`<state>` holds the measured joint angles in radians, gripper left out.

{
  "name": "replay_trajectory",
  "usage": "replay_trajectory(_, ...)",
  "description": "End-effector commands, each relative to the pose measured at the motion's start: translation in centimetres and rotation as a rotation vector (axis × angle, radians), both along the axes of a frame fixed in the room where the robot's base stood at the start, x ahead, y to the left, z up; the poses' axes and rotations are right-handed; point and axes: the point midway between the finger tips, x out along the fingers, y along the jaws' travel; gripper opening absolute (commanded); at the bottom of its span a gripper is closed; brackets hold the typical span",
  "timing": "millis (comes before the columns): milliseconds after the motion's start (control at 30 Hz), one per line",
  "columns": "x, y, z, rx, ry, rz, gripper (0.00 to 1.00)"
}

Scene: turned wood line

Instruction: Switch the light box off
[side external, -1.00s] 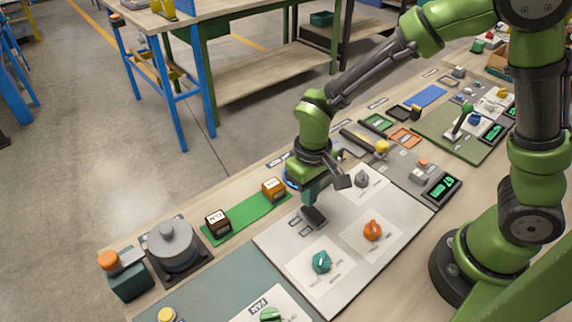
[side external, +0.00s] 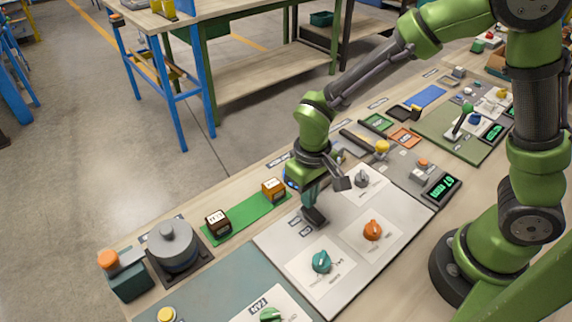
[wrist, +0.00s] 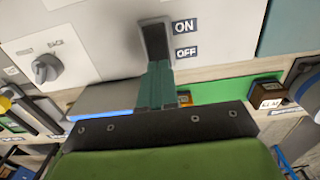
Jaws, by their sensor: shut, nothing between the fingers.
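The dark switch (side external: 314,216) stands on the pale panel beside its ON and OFF labels. In the wrist view, the switch (wrist: 155,42) is just beyond my fingertips, with the ON label (wrist: 183,27) and OFF label (wrist: 187,53) to its right. My gripper (side external: 309,204) is shut and empty, its teal fingers pointing down at the switch. In the wrist view the fingers (wrist: 156,72) overlap the switch's near end; I cannot tell if they touch.
The panel carries a grey knob (side external: 362,180), an orange knob (side external: 373,230) and a teal knob (side external: 321,261). A green strip (side external: 245,218) with two small blocks lies left of my gripper. A grey round pot (side external: 172,246) stands further left.

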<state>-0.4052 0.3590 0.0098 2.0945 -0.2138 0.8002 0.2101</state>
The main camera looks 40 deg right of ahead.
Motion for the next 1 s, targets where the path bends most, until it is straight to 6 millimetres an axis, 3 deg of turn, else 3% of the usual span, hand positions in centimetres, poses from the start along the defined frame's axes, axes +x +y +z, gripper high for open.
replay_trajectory(1000,0.0,0.0,-1.6,0.0,0.001,0.0,0.0)
